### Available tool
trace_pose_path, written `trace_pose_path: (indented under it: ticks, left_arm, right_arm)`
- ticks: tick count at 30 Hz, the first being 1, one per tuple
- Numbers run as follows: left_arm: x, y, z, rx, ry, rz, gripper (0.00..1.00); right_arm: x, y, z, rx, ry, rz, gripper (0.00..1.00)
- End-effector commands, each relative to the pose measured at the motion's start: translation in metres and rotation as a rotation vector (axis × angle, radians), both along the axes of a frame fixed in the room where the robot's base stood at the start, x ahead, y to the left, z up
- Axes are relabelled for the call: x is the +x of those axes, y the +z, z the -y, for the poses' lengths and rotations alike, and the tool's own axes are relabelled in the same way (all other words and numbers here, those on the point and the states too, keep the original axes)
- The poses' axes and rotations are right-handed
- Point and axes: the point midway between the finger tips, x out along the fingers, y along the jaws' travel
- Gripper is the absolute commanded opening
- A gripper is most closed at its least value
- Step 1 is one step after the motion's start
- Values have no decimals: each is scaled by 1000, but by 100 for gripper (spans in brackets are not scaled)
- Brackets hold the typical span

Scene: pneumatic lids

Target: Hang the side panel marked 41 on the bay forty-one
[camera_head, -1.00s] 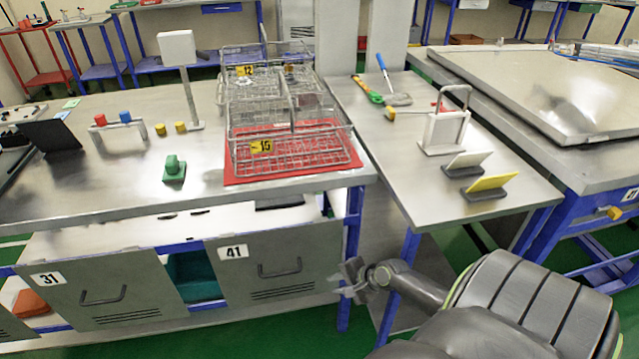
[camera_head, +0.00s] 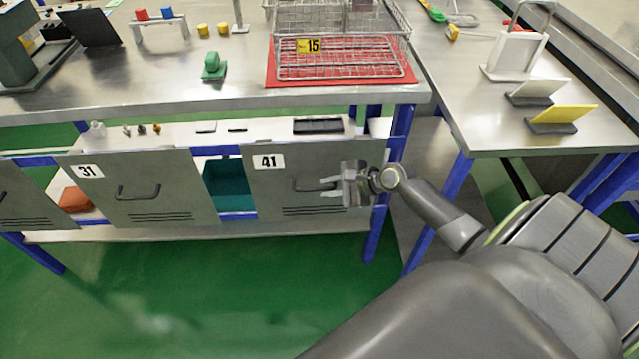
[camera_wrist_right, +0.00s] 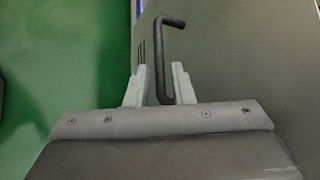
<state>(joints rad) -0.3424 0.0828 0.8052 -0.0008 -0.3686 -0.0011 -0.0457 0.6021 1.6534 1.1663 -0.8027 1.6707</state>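The grey side panel marked 41 (camera_head: 275,185) stands at the front of the workbench, under its top, with a dark bar handle (camera_head: 312,184) and slots below it. My right gripper (camera_head: 328,187) is in front of the panel's right half, at the handle. In the right wrist view the handle (camera_wrist_right: 160,50) passes between the two open fingers (camera_wrist_right: 160,80), with a gap visible at least on the right. The panel (camera_wrist_right: 235,70) fills the right of that view. The gripper hides part of the handle and the panel's right side. My left gripper is not in view.
Panel 31 (camera_head: 140,188) is to the left, with a teal bin (camera_head: 230,185) in the gap between the panels. A blue bench leg (camera_head: 377,215) stands right of panel 41. A side table (camera_head: 480,110) is above my right arm. Green floor (camera_head: 200,290) in front is clear.

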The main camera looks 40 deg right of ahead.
Motion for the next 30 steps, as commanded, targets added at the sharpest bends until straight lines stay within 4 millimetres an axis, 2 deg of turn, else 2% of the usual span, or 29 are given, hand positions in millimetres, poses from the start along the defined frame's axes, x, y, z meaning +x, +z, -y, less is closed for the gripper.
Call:
trace_pose_path:
  ticks: [2,15,28,30]
  left_arm:
    - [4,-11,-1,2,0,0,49]
    - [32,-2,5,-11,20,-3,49]
    - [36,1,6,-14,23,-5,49]
    - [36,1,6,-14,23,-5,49]
  right_arm:
    - [8,-12,-5,1,1,3,22]
    - [26,-24,-15,-1,-1,0,22]
    - [28,-24,-17,-1,-1,0,22]
    - [28,-24,-17,-1,-1,0,14]
